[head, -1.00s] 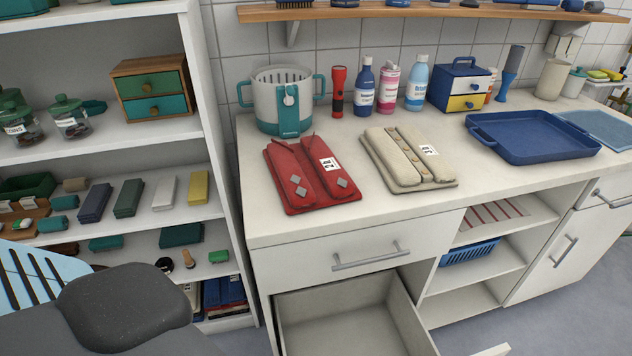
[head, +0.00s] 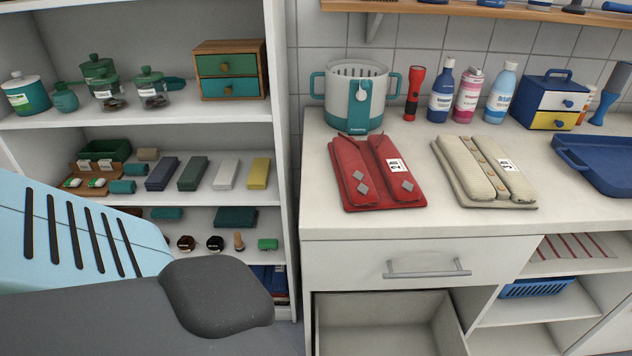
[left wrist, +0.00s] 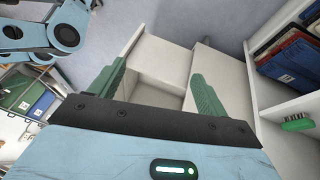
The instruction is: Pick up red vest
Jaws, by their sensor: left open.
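The red vest (head: 376,176) lies folded flat on the white counter (head: 470,212), near its left end, with a white number tag and grey diamond patches. My left arm comes into the head view from the left, below and left of the vest, but its gripper is outside that view. In the left wrist view my left gripper (left wrist: 155,88) shows two green fingers spread apart with nothing between them. It faces the open drawer and the floor, and the vest is not in that view. My right gripper is in neither view.
A beige folded vest (head: 487,172) lies right of the red one. A grey-and-teal bucket (head: 355,98), a red flashlight (head: 414,92) and bottles stand behind. An empty drawer (head: 380,325) is open below the counter. A filled shelf unit (head: 283,150) stands left.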

